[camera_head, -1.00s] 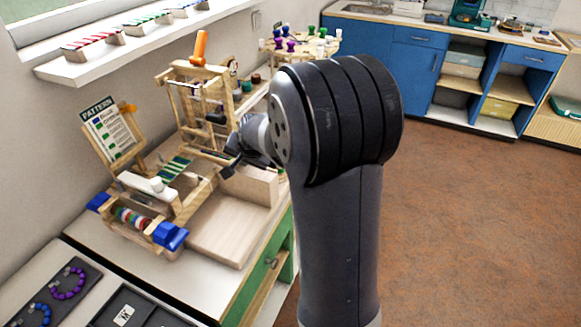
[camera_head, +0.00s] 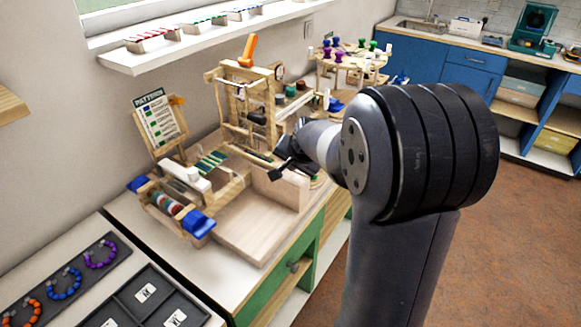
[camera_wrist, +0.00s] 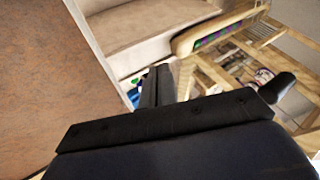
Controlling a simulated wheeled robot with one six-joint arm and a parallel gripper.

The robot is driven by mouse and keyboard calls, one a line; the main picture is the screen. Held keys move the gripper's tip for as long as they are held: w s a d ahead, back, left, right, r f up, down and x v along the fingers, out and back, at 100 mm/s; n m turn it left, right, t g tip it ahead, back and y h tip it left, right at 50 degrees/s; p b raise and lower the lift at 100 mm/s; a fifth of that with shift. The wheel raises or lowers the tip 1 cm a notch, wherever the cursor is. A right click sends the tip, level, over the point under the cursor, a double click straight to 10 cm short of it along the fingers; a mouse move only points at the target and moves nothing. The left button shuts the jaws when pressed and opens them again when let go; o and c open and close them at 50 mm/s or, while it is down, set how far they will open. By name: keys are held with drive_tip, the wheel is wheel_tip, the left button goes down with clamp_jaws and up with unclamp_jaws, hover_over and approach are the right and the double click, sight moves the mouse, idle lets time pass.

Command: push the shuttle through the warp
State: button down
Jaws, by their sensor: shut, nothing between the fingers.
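The wooden loom (camera_head: 232,105) stands on the table against the wall, with an orange handle (camera_head: 248,50) on top. A strip of green and white striped weaving (camera_head: 210,161) lies low in its frame. My gripper (camera_head: 280,170) is shut and empty at the loom's right side, by a pale wooden block (camera_head: 289,190). Its dark fingers show in the wrist view (camera_wrist: 155,88). No shuttle can be clearly made out.
A pattern card (camera_head: 158,122) stands behind the loom's left side. A shallow wooden tray (camera_head: 250,225) lies in front of the loom. A round stand with coloured pegs (camera_head: 350,60) is behind. Bead boards (camera_head: 65,280) are at the front left. A shelf (camera_head: 180,50) runs above.

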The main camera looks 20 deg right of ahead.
drive_tip(key=v, duration=0.8)
drive_tip(key=shift+s+d+f, duration=0.1)
drive_tip(key=shift+x, duration=4.05)
